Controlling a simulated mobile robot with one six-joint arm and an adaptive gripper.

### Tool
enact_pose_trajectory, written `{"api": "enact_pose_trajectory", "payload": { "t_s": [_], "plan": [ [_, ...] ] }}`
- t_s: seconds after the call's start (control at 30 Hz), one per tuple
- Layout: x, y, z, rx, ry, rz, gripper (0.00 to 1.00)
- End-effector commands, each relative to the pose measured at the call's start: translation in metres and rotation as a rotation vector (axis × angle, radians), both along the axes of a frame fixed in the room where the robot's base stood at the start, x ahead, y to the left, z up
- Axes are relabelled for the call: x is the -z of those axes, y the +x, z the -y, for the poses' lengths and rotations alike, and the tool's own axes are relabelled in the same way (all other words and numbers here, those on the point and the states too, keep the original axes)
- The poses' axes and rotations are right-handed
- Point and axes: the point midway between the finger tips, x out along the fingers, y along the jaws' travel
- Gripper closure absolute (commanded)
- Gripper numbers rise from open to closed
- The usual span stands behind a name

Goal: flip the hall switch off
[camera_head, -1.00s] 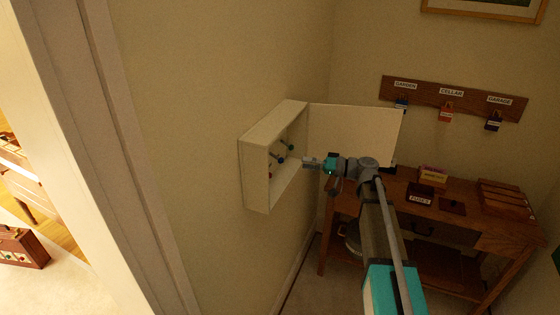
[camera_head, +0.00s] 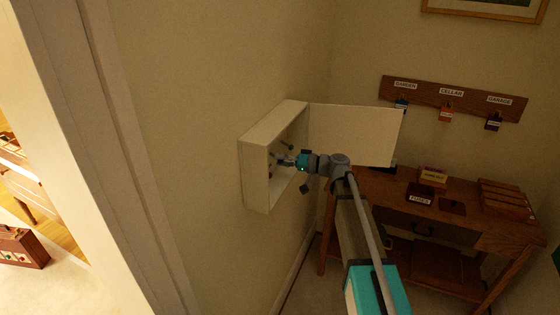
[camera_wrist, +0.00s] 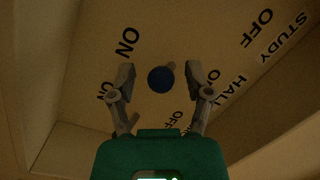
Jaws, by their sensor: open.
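The open cream switch box (camera_head: 256,176) is on the left wall, its door (camera_head: 352,136) swung out to the right. My gripper (camera_head: 284,160) reaches into its open front from the right. In the wrist view my gripper (camera_wrist: 160,73) is open, one finger on each side of a round blue knob (camera_wrist: 160,80). I cannot tell whether either finger touches it. The printed words HALL (camera_wrist: 229,92) and STUDY (camera_wrist: 291,35) show, with ON and OFF marks. Another lever (camera_head: 287,145) shows above my gripper; my fingers partly hide the rest.
A wooden desk (camera_head: 460,220) with small boxes stands at the right. Above it hangs a board (camera_head: 425,92) with padlocks labelled GARDEN, CELLAR and GARAGE. The box's side walls and open door border my gripper's space. A door frame is at the left.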

Motion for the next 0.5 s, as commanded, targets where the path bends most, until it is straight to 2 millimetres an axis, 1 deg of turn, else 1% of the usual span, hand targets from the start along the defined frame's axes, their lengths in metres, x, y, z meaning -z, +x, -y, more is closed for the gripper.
{"api": "enact_pose_trajectory", "payload": {
  "t_s": [0.07, 0.17, 0.2, 0.37, 0.4, 0.43, 0.5],
  "plan": [
    [0.0000, 0.0000, 0.0001, 0.000, 0.000, 0.000, 0.35],
    [0.0000, 0.0000, 0.0002, 0.000, 0.000, 0.000, 0.52],
    [0.0000, 0.0000, 0.0002, 0.000, 0.000, 0.000, 0.59],
    [0.0001, 0.0000, 0.0003, 0.000, 0.000, 0.000, 0.89],
    [0.0001, 0.0000, 0.0003, 0.000, 0.000, 0.000, 0.96],
    [0.0001, 0.0000, 0.0003, 0.000, 0.000, 0.000, 1.00],
    [0.0002, 0.0001, 0.0003, 0.000, 0.000, 0.000, 1.00]
  ]
}}
